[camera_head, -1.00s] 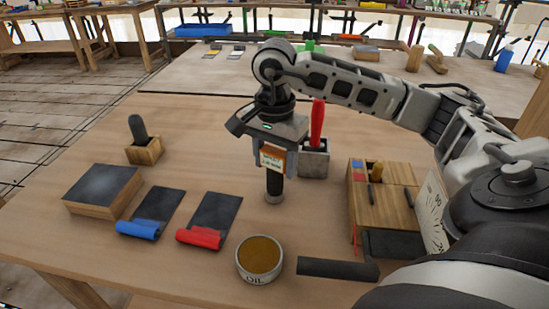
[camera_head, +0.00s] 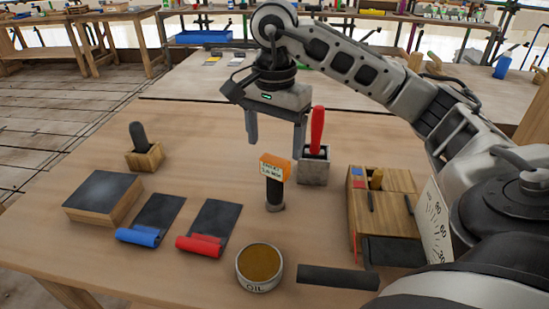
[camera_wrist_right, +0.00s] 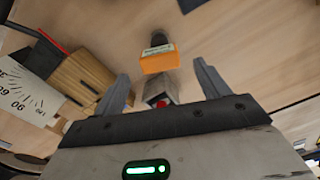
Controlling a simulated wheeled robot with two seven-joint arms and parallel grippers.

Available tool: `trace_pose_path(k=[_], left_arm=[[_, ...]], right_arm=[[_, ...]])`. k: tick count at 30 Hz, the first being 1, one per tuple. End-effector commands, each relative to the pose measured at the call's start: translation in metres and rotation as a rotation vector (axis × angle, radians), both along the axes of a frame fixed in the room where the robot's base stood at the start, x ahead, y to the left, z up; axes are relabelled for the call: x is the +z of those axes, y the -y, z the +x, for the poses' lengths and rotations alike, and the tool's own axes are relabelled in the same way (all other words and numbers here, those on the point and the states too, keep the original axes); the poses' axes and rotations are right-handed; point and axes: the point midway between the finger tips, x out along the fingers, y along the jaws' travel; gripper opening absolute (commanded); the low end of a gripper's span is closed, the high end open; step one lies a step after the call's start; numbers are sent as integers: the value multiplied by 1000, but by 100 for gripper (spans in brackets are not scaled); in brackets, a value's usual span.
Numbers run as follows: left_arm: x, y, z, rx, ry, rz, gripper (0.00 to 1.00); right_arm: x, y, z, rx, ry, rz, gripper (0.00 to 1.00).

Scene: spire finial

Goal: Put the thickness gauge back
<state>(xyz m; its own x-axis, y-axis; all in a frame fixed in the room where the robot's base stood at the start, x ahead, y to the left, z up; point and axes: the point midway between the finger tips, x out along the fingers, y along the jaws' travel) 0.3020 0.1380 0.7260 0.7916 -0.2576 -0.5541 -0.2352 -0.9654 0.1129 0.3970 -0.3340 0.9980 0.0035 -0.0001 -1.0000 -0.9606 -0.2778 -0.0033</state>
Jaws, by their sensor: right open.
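The thickness gauge, an orange block with a white printed label (camera_head: 275,168), sits on top of a short black post (camera_head: 274,192) that stands upright on the table. Whether it is fully seated on the post I cannot tell. My right gripper (camera_head: 276,146) is open and empty, above and behind the gauge, with its fingers spread and apart from it. In the right wrist view the orange block (camera_wrist_right: 160,62) shows beyond the two open fingers, with the dark post (camera_wrist_right: 158,39) next to it. My left gripper is not in view.
A grey block (camera_head: 313,170) holding a red-handled tool (camera_head: 317,130) stands close by my right finger. A wooden box (camera_head: 388,213) is at right, an oil tin (camera_head: 259,266) in front. Red and blue rolls (camera_head: 200,245) lie at left front.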

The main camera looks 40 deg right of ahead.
Motion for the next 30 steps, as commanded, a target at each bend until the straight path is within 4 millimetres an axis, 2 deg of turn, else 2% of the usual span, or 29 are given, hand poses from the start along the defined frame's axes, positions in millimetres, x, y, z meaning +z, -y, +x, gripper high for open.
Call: trace_pose_path(k=[1, 3, 9, 14, 30], left_arm=[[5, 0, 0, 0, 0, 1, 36], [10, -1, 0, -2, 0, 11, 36], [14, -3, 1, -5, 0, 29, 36], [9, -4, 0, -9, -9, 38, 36], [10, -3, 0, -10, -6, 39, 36]], right_arm=[[15, 0, 1, 1, 5, 1, 74], [30, 0, 0, -1, 4, -1, 74], [50, 0, 0, -1, 0, 0, 74], [52, 0, 0, 0, -2, -1, 74], [51, 0, 0, 0, -2, -1, 74]])
